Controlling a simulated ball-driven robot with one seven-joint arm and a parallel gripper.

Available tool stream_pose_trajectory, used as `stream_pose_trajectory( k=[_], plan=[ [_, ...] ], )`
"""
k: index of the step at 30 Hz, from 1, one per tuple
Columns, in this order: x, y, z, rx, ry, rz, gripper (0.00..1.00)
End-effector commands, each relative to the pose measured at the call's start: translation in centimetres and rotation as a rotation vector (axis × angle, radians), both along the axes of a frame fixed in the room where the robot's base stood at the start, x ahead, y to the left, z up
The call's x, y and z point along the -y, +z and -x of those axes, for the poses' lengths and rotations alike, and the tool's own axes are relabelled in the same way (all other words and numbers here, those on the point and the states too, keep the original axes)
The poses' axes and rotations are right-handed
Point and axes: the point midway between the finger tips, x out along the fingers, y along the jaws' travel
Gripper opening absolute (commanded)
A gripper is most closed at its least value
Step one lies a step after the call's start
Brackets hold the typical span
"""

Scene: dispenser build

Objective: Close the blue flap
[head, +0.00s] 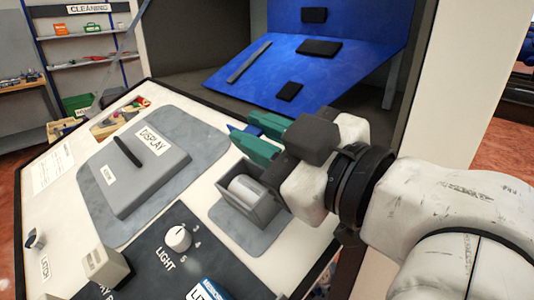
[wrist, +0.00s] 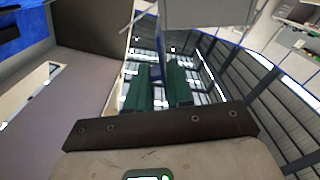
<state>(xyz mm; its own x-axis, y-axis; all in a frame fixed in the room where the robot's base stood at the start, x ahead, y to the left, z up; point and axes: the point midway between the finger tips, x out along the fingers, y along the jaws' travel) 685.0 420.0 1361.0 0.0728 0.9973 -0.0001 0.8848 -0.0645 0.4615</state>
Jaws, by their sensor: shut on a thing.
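My gripper (head: 256,138) has green fingers and is shut on a thin blue piece (head: 241,129), whose pointed end shows past the fingers. The wrist view shows this blue piece (wrist: 160,58) as a narrow upright strip between the two green fingers (wrist: 160,90). I cannot tell whether it is part of a flap. A large blue sloping panel (head: 270,85) with black bars lies behind the gripper, apart from the fingers. Its blue surface also shows at the top left of the wrist view (wrist: 14,16).
An open grey box (head: 236,196) with a white roll (head: 246,189) sits just below my gripper. A grey display block (head: 140,175) is to the left. A dark panel with a white light knob (head: 178,237) is in front. Shelves (head: 80,40) stand at the back left.

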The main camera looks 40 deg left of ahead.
Motion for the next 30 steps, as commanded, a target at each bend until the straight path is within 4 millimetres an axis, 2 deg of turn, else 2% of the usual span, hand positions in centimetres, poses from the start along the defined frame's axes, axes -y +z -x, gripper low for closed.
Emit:
stream_pose_trajectory(
  k=[1, 18, 30],
  plan=[
    [0.1, -0.8, 0.1, 0.05, -0.005, 0.002, 0.0],
    [0.0, -2.4, 2.4, 0.586, -0.006, 0.045, 0.0],
    [-0.1, -3.3, 3.2, 0.862, -0.004, 0.066, 0.0]
  ],
)
